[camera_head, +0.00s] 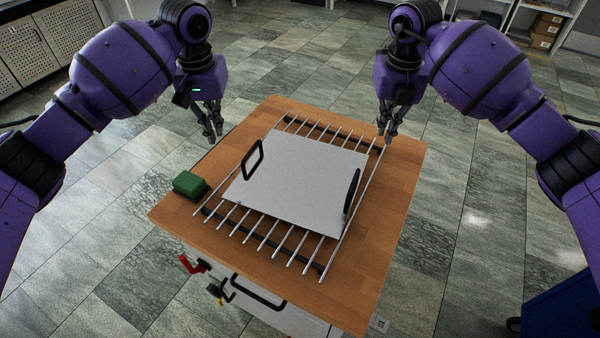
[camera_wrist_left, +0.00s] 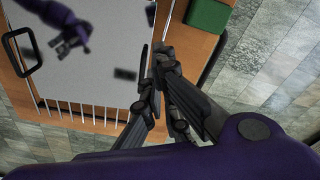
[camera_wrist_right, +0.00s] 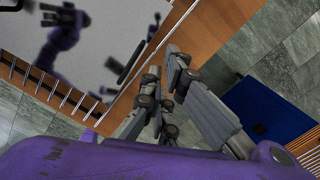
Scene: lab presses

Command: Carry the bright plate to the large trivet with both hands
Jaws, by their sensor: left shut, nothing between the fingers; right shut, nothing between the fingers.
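The bright plate (camera_head: 295,180) lies flat on the large trivet (camera_head: 331,259), a rack of thin metal rods on dark crossbars. The plate has an upright black left handle (camera_head: 253,160) and right handle (camera_head: 352,190). My left gripper (camera_head: 212,138) is shut and empty, above the table's far left side and apart from the left handle. My right gripper (camera_head: 387,137) is shut and empty near the far right corner, apart from the right handle. The shiny plate also shows in the left wrist view (camera_wrist_left: 105,75) and in the right wrist view (camera_wrist_right: 105,20).
A wooden table (camera_head: 385,235) carries the trivet. A green block (camera_head: 190,185) lies left of the trivet. Below the front edge are a drawer handle (camera_head: 258,292) and a red clamp-like item (camera_head: 192,265). A blue box (camera_head: 560,305) stands on the floor at right.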

